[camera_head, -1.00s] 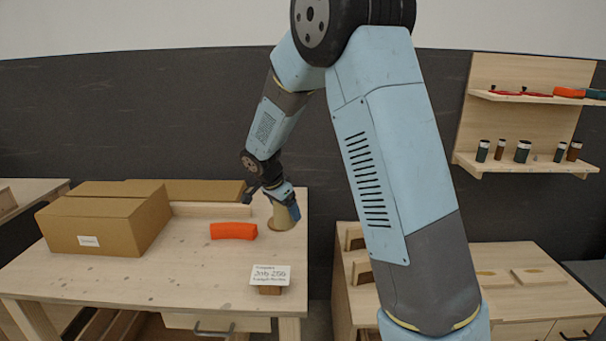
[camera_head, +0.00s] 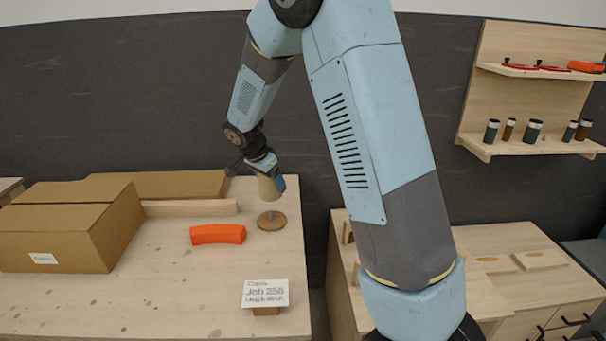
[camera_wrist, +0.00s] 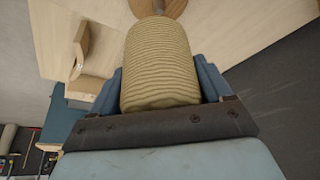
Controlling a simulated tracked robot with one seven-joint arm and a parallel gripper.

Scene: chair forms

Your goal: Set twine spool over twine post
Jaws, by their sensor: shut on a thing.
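The tan twine spool (camera_head: 268,188) is held in my gripper (camera_head: 270,178), above the table. The twine post (camera_head: 271,221) has a round wooden base on the table. A short piece of its upright shows between the base and the spool's lower end. I cannot tell whether the post's tip is inside the spool. In the wrist view, the ridged spool (camera_wrist: 160,62) sits between the blue fingers of my gripper (camera_wrist: 165,85). The round base (camera_wrist: 174,8) shows past its far end, mostly hidden.
A job card (camera_head: 265,293) stands near the front. The table between is clear.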

